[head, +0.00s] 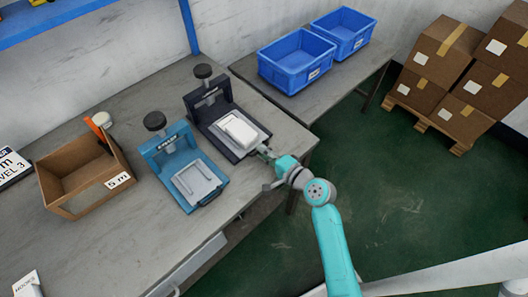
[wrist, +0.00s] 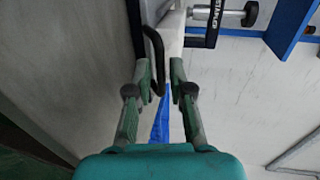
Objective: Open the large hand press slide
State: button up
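A dark hand press (head: 211,101) stands on the grey bench with a black knob on top. A white block (head: 238,130) sits on its slide, in front of the upright frame. A similar blue press (head: 174,143) with a grey plate stands to its left. I cannot tell by size which is the large one. My gripper (head: 263,154) is at the front right corner of the dark press. In the wrist view my gripper (wrist: 161,75) is open, with a curved black handle (wrist: 155,55) between its fingers, closer to the left finger. Contact is not clear.
A cardboard box (head: 83,180) labelled "5 m" stands left on the bench (head: 110,245). Two blue crates (head: 297,62) stand on a second table behind. Stacked cartons (head: 445,65) rest on a pallet at right. The green floor (head: 390,165) is clear.

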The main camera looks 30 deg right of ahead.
jog(key=v, duration=1.2)
dwell(0.3)
jog(key=s+a+f+n+g+h, duration=0.1)
jog(key=s+a+f+n+h, duration=0.15)
jog(key=s, duration=0.45)
jog(key=s+a+f+n+g+h, duration=0.1)
jog(key=s+f+h, duration=0.15)
jog(key=s, duration=0.55)
jog(key=s+a+r+n+t, duration=0.2)
jog(key=s+r+n, duration=0.8)
jog(key=s, duration=0.4)
jog(key=shift+a+r+n, duration=0.3)
jog(key=shift+r+n, duration=0.05)
jog(key=shift+n, duration=0.1)
